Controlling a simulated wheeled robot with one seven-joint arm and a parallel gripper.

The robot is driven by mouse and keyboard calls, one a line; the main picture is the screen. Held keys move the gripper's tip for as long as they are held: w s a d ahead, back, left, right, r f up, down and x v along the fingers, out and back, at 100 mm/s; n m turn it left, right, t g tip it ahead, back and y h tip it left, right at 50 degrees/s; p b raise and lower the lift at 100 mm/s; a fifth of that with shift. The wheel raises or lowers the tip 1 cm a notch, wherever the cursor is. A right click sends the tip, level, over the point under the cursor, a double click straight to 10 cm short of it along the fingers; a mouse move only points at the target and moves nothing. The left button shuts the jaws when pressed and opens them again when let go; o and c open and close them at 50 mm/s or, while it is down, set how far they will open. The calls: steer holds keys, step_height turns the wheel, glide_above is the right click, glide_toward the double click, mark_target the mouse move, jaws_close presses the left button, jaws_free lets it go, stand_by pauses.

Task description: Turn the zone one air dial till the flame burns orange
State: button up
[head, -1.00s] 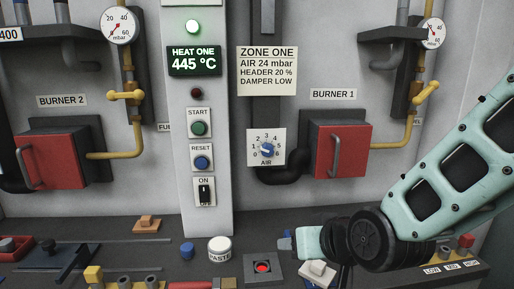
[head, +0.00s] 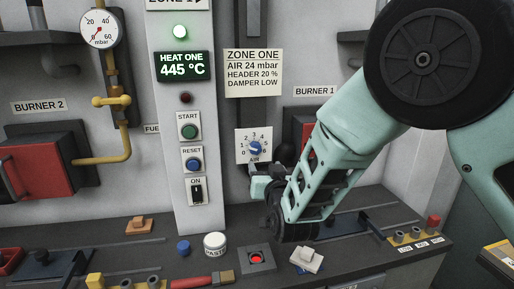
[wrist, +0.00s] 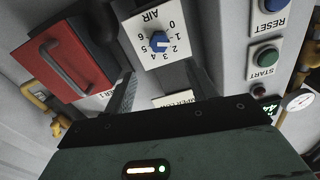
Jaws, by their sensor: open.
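The zone one air dial (head: 255,147) is a blue knob on a white plate marked 0 to 6, under the ZONE ONE notice. It shows upside down in the wrist view (wrist: 158,42); its exact setting is too small to read surely. My gripper (head: 268,178) is open, just below and in front of the dial plate. In the wrist view its dark fingers reach toward the plate, and the knob lies beyond them, apparently untouched.
The HEAT ONE display (head: 183,67) reads 445 °C under a lit green lamp (head: 180,31). START (head: 189,131), RESET (head: 193,164) and an ON switch (head: 198,190) stand left of the dial. The red burner 1 door (wrist: 66,62) is close beside it. A paste jar (head: 215,244) stands on the bench.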

mark_target(256, 149)
steer(key=p+x, duration=0.3)
steer(key=x, duration=0.8)
steer(key=c, duration=1)
